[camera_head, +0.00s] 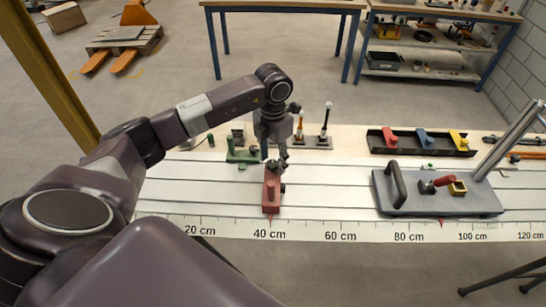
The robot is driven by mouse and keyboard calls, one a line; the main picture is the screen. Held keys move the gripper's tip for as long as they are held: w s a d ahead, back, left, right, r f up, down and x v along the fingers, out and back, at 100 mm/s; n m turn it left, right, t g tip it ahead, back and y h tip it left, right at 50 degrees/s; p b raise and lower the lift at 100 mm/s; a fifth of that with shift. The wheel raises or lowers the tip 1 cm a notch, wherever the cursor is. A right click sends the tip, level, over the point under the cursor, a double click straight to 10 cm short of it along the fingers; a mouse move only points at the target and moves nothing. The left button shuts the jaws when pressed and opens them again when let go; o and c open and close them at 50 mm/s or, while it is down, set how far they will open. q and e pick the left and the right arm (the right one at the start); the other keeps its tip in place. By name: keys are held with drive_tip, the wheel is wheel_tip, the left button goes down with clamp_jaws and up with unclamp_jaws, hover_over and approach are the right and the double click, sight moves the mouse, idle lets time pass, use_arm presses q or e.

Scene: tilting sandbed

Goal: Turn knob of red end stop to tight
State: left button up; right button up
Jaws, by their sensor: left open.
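The red end stop (271,198) stands on the white slotted bed, just above the 40 cm mark of the scale. A small dark part shows at its right side, and its top is partly behind my gripper, so I cannot tell how the knob is turned. My left gripper (276,160) points down just over the far end of the red end stop. Its fingers are open, and I cannot tell whether they touch it. My right gripper is out of view.
A green stop (241,155) stands close left of the gripper. A grey plate (437,202) with a black handle lies right. A black tray (420,147) holds red, blue and yellow pieces. The bed between is clear.

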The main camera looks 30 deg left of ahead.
use_arm(q)
drive_tip(key=shift+s, duration=0.1)
drive_tip(key=c, duration=1.1)
drive_tip(key=shift+c, duration=0.2)
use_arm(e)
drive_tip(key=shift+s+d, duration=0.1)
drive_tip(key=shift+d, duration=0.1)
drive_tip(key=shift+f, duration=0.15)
